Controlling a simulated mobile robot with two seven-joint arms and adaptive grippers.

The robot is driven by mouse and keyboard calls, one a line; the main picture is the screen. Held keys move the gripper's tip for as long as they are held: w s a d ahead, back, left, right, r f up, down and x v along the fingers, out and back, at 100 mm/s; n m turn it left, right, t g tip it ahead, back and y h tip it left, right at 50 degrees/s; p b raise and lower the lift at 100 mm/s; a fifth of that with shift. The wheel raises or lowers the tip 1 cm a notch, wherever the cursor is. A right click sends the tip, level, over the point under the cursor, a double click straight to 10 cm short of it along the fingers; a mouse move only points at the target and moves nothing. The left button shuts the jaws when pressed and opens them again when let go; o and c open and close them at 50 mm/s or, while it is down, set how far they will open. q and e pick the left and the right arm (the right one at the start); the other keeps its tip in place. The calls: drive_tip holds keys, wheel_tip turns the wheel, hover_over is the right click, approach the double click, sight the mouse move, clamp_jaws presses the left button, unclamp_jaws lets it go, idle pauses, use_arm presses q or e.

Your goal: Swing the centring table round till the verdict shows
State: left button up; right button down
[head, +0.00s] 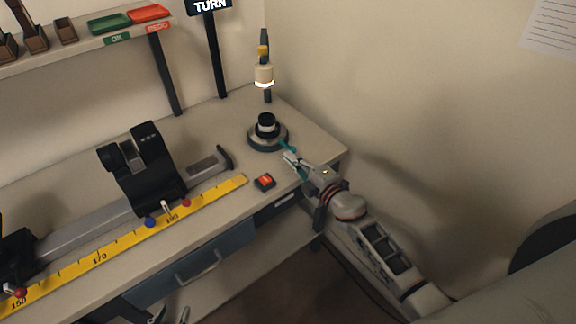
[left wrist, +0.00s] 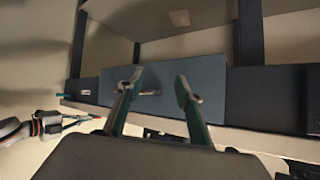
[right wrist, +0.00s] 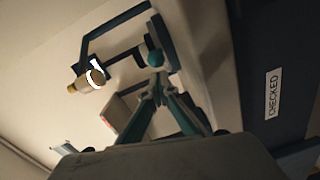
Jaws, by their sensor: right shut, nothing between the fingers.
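The centring table (head: 267,138) is a round grey turntable near the right end of the bench, with a black and silver lens part (head: 266,125) on it. A teal handle (head: 287,146) sticks out from its right side. My right gripper (head: 290,158) is shut and empty beside this handle; whether they touch is unclear. In the right wrist view a teal knob (right wrist: 155,58) shows just beyond the closed fingertips (right wrist: 158,82). A dark sign (head: 210,5) reads TURN. My left gripper (left wrist: 157,84) is open and empty, in front of the blue drawer (left wrist: 165,105).
A lit lamp head (head: 264,76) hangs on a post behind the table. A red button box (head: 264,182) sits near the front edge. A black carriage (head: 145,175) on a rail and a yellow ruler (head: 125,245) fill the left. Green (head: 110,24) and red (head: 150,13) trays stand on the shelf.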

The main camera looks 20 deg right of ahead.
drive_tip(key=shift+w+d, duration=0.1)
drive_tip(key=shift+d, duration=0.05)
drive_tip(key=shift+w+d, duration=0.15)
drive_tip(key=shift+d, duration=0.4)
drive_tip(key=shift+w+d, duration=0.15)
drive_tip(key=shift+d, duration=0.4)
use_arm(q)
drive_tip(key=shift+f, duration=0.1)
drive_tip(key=shift+a, duration=0.1)
use_arm(e)
drive_tip(key=shift+a, duration=0.1)
